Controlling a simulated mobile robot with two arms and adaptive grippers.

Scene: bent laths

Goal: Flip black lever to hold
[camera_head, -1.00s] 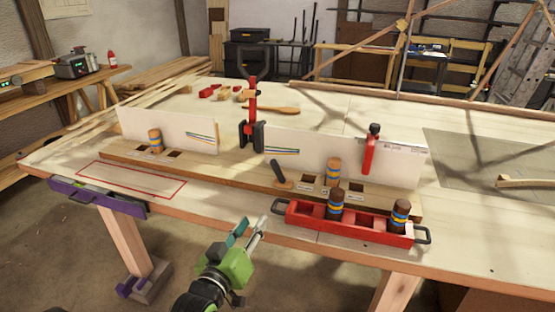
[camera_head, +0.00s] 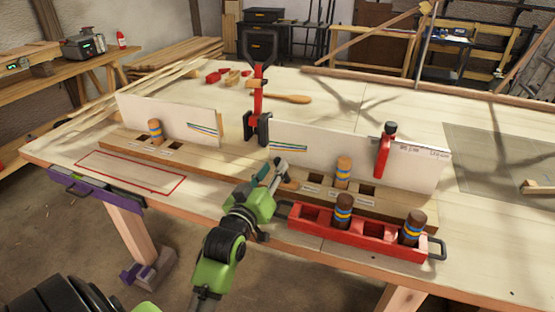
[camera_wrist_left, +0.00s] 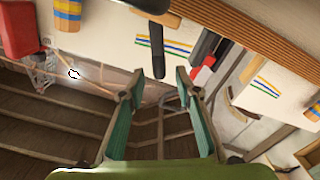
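My left gripper (camera_head: 268,173) reaches over the table's front edge to the wooden base. Its fingertips are just in front of the black lever, which they mostly cover in the head view. In the left wrist view the fingers (camera_wrist_left: 156,86) are open with nothing between them. A black rounded part, seemingly the lever (camera_wrist_left: 150,5), shows at the top edge, beyond the fingertips; I cannot tell whether they touch. The lever's wooden round foot (camera_head: 288,185) shows beside the gripper. The hold marking is too small to read. My right gripper is not in view.
A red tray (camera_head: 358,238) with striped pegs stands to the right of my gripper. Behind it are a white board (camera_head: 320,148), a tall red and black clamp (camera_head: 258,100) and a smaller red clamp (camera_head: 383,155). A red-outlined area (camera_head: 130,172) on the left is clear.

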